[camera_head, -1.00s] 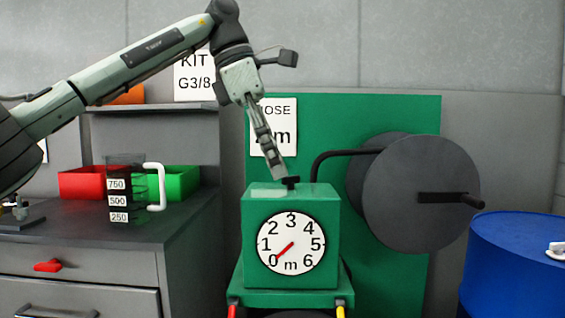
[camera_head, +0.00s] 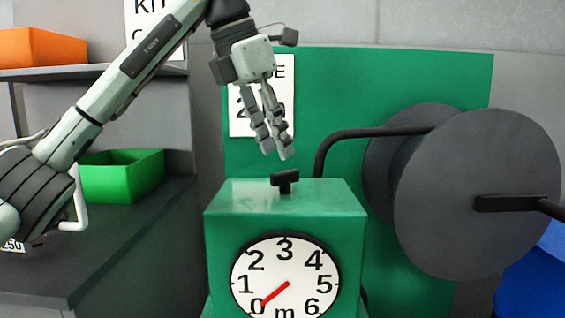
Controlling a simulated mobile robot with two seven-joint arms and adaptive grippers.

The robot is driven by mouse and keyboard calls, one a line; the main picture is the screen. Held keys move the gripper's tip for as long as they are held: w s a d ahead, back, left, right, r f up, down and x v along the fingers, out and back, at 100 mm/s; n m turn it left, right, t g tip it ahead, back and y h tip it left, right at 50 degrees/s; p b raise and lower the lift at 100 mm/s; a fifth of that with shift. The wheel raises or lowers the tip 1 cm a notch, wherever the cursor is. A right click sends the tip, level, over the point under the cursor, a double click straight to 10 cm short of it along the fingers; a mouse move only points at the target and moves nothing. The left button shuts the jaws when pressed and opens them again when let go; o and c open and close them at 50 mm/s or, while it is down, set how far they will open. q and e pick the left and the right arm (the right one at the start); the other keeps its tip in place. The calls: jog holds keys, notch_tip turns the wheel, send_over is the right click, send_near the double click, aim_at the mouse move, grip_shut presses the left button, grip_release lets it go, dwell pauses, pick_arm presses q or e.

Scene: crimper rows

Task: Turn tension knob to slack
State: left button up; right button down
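The tension knob, a small black T-shaped handle (camera_head: 285,180), stands on top of the green box (camera_head: 230,230). The box's front has a white dial (camera_head: 285,265) marked from 0 to 6 m, and its red pointer is at 0. My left gripper (camera_head: 276,155) points down just above the knob, slightly to its left. Its two fingers are apart with nothing between them, and a small gap separates the fingertips from the knob. My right gripper is not in view.
A large dark grey reel (camera_head: 475,240) with a black crank (camera_head: 505,203) stands at the right. A black pipe (camera_head: 330,150) rises behind the box. A blue drum (camera_head: 530,280) is at lower right. A green bin (camera_head: 120,180) sits on the left counter; an orange bin (camera_head: 40,48) is on the shelf.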

aim_at(285, 171)
pick_arm(q)
jog(key=x, duration=0.5)
grip_shut()
